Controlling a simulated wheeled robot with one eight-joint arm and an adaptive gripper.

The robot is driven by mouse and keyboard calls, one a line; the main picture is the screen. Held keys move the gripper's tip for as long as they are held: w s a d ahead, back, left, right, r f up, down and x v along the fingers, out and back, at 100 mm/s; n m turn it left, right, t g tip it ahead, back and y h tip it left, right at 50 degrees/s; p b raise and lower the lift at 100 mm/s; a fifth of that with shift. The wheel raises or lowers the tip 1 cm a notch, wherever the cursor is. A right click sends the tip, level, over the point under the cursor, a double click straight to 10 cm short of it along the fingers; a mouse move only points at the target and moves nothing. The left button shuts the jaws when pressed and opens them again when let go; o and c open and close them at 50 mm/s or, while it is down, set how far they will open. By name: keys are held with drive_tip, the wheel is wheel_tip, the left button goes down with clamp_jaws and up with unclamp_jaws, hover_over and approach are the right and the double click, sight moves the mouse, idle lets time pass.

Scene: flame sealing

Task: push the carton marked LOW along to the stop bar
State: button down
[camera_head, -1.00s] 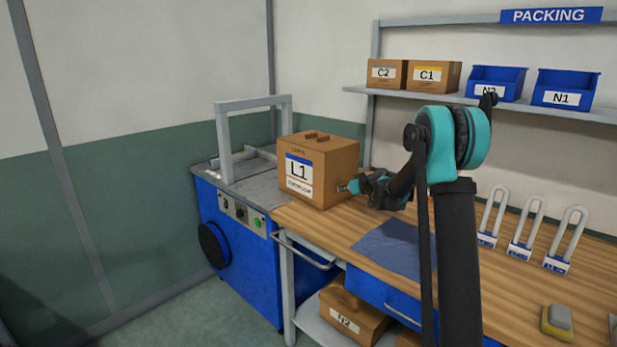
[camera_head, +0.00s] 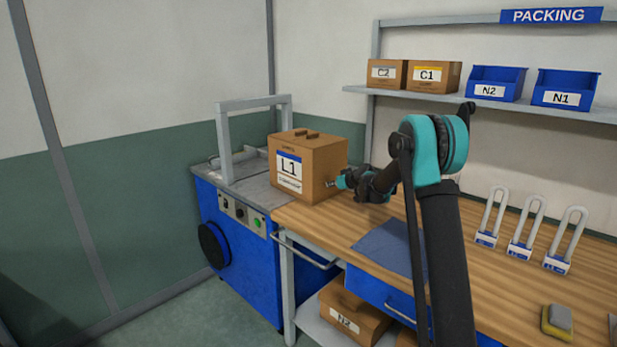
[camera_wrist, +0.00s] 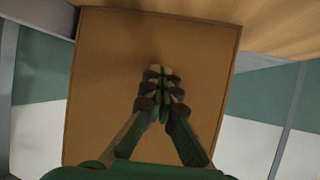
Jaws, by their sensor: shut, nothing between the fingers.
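A brown carton (camera_head: 322,160) with a white and blue label reading L1 stands upright at the left end of the wooden bench, partly over the grey top of the blue machine. The label's smaller print is too small to read. I see no clear LOW marking. My gripper (camera_head: 335,184) is shut and empty, its fingertips at the carton's right face. In the wrist view, the shut fingers (camera_wrist: 160,72) point at the carton's plain face (camera_wrist: 100,105), seemingly touching it. A grey upright frame (camera_head: 224,145) stands on the machine left of the carton. I cannot tell which part is the stop bar.
A blue mat (camera_head: 392,245) lies on the bench (camera_head: 480,270) before my arm. Several padlock-like shapes (camera_head: 525,232) and a sponge (camera_head: 557,321) are at the right. A shelf (camera_head: 440,97) above holds cartons and blue bins. A carton (camera_head: 350,318) sits below the bench.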

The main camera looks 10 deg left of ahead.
sight(325, 179)
drive_tip(key=shift+w+a, duration=0.9)
drive_tip(key=shift+a, duration=0.2)
drive_tip(key=shift+w+a, duration=0.85)
drive_tip(key=shift+a, duration=0.25)
drive_tip(key=shift+s+d, duration=0.9)
drive_tip(key=shift+d, duration=0.35)
drive_tip(key=shift+s+d, duration=0.9)
drive_tip(key=shift+d, duration=0.3)
drive_tip(key=shift+d, duration=0.15)
